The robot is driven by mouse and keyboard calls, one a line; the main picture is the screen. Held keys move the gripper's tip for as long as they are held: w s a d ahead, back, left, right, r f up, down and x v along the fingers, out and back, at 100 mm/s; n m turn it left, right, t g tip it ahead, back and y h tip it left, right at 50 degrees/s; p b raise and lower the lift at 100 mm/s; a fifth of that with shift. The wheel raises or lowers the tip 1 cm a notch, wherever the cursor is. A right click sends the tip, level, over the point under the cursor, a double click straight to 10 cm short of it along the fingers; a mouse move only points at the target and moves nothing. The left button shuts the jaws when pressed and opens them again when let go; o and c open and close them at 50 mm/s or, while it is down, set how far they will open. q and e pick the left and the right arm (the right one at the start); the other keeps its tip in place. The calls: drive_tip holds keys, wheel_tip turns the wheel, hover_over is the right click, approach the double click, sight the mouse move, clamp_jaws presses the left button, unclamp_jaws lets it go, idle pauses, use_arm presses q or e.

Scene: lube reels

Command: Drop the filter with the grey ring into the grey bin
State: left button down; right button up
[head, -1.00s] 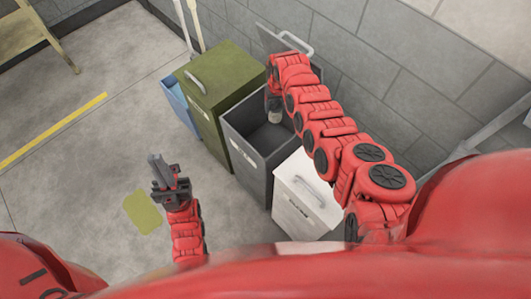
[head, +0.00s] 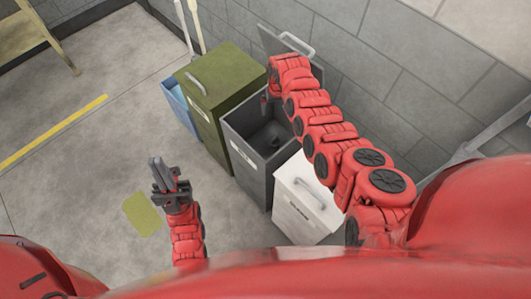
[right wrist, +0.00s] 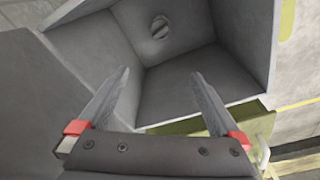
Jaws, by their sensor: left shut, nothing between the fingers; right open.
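The grey bin (head: 249,155) stands open between a green bin and a white bin, with its lid (head: 273,40) raised at the back. My right gripper (right wrist: 160,74) is open and empty, pointing into the grey bin in the right wrist view. In the head view my right arm partly hides the bin's mouth. A small round dark object with a lighter grey band (right wrist: 160,27), apparently the filter, lies inside the bin, apart from my fingers. My left gripper (head: 158,168) is shut and empty, above the floor to the left of the bins.
The green bin (head: 207,100) and the white bin (head: 300,205) are closed, each with a handle on its lid. A blue bin (head: 178,105) stands beyond the green one. A grey block wall (head: 385,55) runs behind them. The floor at left is mostly clear, with a yellow-green patch (head: 141,213).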

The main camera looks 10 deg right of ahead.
wheel_tip(320, 180, up, 17)
drive_tip(key=s+p, duration=0.2)
drive_tip(key=shift+f, duration=0.2)
idle(0.6)
